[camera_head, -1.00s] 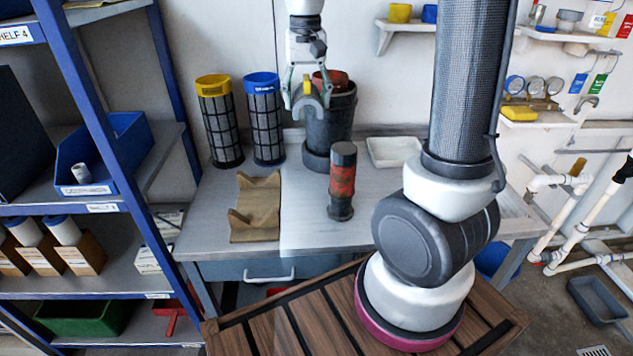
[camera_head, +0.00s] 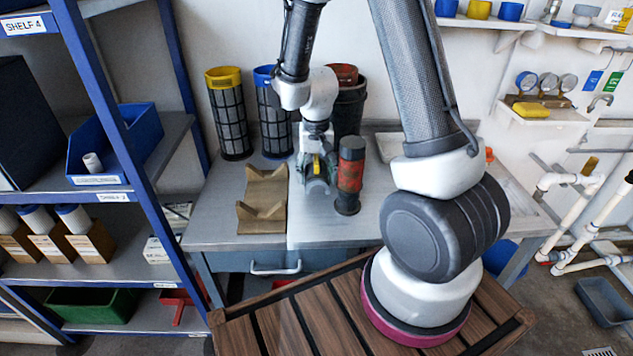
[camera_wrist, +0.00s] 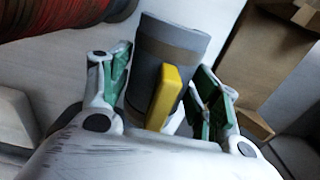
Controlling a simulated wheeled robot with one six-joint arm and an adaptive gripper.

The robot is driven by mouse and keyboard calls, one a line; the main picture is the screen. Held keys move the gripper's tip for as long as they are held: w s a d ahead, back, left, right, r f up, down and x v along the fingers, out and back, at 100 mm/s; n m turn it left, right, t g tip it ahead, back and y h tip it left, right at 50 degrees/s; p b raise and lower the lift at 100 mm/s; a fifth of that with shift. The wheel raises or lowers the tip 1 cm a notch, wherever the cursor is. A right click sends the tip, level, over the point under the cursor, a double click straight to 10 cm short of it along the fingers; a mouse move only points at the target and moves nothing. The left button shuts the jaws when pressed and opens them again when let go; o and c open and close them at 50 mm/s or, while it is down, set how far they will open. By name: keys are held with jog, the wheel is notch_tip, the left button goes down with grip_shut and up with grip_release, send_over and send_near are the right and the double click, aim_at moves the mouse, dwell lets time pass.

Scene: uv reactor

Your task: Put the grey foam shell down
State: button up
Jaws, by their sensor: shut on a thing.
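The grey foam shell (camera_wrist: 186,48) is a curved grey piece with a yellow tab (camera_wrist: 164,97), seen between my fingers in the wrist view. My gripper (camera_head: 316,170) is shut on it, pointing down at the worktable. In the head view the shell (camera_head: 317,187) is low at the table top, between the brown cradle and the red-and-black cylinder. I cannot tell whether it touches the table. My fingers hide part of it.
The brown notched cradle (camera_head: 262,198) lies close on the left. The red-and-black cylinder (camera_head: 350,178) stands upright close on the right. Behind are a yellow-topped mesh cylinder (camera_head: 229,115), a blue-topped one (camera_head: 273,128) and a dark canister (camera_head: 348,108). Bare table shows in front.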

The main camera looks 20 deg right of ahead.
aim_at(316, 191)
jog(key=shift+f, duration=1.65)
jog(key=shift+f, duration=0.15)
jog(key=o, duration=0.9)
